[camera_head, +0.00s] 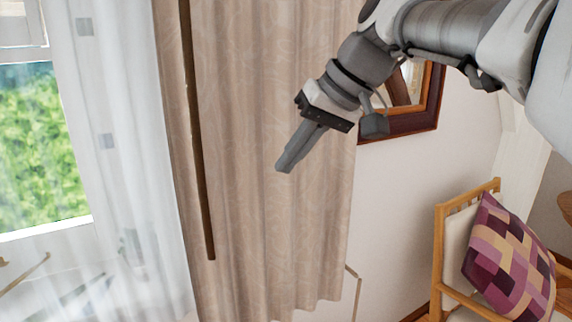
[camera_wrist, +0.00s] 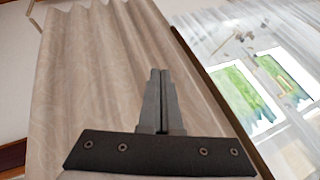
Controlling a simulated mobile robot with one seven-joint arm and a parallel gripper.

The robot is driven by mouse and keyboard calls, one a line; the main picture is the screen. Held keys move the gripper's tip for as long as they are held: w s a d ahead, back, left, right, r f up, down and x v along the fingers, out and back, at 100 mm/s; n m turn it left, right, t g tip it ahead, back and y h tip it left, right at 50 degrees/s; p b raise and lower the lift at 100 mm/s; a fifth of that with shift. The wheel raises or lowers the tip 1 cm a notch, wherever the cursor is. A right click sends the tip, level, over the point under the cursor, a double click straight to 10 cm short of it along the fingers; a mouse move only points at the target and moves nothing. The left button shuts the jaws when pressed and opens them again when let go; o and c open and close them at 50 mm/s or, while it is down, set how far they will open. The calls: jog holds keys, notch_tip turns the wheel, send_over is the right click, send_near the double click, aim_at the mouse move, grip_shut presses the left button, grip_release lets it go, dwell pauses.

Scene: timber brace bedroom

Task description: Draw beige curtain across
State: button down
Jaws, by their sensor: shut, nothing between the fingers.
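The beige curtain (camera_head: 265,215) hangs in folds to the right of the window in the head view. It also fills the left and middle of the wrist view (camera_wrist: 90,70). A dark brown rod (camera_head: 197,140) hangs down along the curtain's left part. In the wrist view the rod (camera_wrist: 215,85) runs along the curtain's right side. My gripper (camera_head: 284,168) is in front of the curtain, to the right of the rod, pointing down and left. In the wrist view its fingers (camera_wrist: 157,75) are together and empty. I cannot tell whether they touch the cloth.
A sheer white curtain (camera_head: 120,180) hangs over the window (camera_head: 45,145) at left. A wood-framed mirror or picture (camera_head: 432,100) is on the wall behind my arm. A wooden chair (camera_head: 440,250) with a patchwork cushion (camera_head: 510,260) stands at lower right.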

notch_tip(320, 180, up, 2)
jog(key=w+a+r+n, duration=0.1)
jog(key=w+a, duration=0.1)
jog(key=p, duration=0.1)
send_near(222, 183)
jog(key=shift+g+y, duration=0.3)
jog(key=shift+s+a+f, duration=0.55)
jog(key=shift+a+f, duration=0.05)
jog(key=shift+f, duration=0.3)
jog(key=shift+s+a+f, duration=0.6)
jog(key=shift+f, duration=0.3)
jog(key=shift+s+a+f, duration=0.55)
jog(key=shift+f, duration=0.35)
